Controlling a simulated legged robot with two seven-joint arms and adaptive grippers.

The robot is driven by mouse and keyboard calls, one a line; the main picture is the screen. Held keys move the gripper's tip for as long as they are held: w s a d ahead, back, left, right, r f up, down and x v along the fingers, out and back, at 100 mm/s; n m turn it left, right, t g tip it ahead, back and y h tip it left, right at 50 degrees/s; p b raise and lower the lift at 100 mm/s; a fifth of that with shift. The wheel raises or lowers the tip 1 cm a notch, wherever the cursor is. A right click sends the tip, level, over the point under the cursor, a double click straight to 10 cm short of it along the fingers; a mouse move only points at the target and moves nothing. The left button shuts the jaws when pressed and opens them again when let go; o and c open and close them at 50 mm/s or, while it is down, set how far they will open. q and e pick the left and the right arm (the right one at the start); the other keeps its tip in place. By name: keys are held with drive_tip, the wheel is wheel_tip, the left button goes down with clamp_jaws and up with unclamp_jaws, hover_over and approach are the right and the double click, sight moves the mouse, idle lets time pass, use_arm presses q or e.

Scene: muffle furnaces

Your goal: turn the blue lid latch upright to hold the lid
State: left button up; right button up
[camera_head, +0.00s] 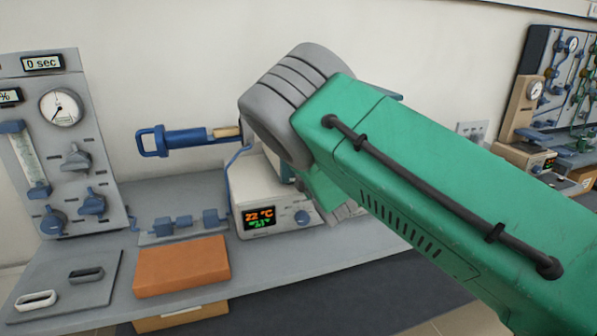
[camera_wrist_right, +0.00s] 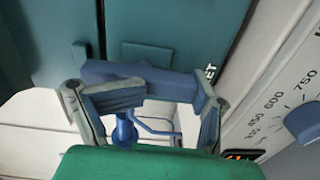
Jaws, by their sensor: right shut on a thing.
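In the right wrist view, the blue latch (camera_wrist_right: 165,82) is a bar lying across the picture, tilted slightly down to the right, against a dark teal panel (camera_wrist_right: 160,25). My right gripper (camera_wrist_right: 148,95) is shut on it, with a grey finger on either side. Whether the latch stands upright in the room cannot be told. In the head view my green right arm covers the latch, the gripper and most of the furnace (camera_head: 250,190). The furnace's display reads 22 °C. My left gripper is not in view.
A blue handle (camera_head: 180,140) sticks out left of the furnace. A gauge panel (camera_head: 60,130) stands at the left. An orange block (camera_head: 182,266) and a grey plate (camera_head: 70,290) with two small handles lie on the bench. More equipment (camera_head: 560,110) stands far right.

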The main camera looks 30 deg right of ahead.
drive_tip(key=shift+w+d+r+n, duration=0.1)
drive_tip(key=shift+d+r+n, duration=0.05)
drive_tip(key=shift+r, duration=0.4)
drive_tip(key=shift+w+d+r+n, duration=0.1)
drive_tip(key=shift+r+n, duration=0.05)
drive_tip(key=shift+r, duration=0.35)
drive_tip(key=o, duration=1.3)
drive_tip(key=shift+r, duration=0.1)
drive_tip(key=o, duration=0.4)
drive_tip(key=shift+s+r, duration=0.1)
drive_tip(key=shift+s, duration=0.1)
drive_tip(key=shift+o, duration=0.4)
drive_tip(key=shift+s+a+t, duration=0.2)
drive_tip(key=shift+s+t, duration=0.1)
drive_tip(key=shift+s, duration=0.1)
drive_tip(key=f+v, duration=0.1)
drive_tip(key=v, duration=1)
drive_tip(key=shift+s+a, duration=0.2)
drive_tip(key=shift+s, duration=0.05)
drive_tip(key=shift+f, duration=0.15)
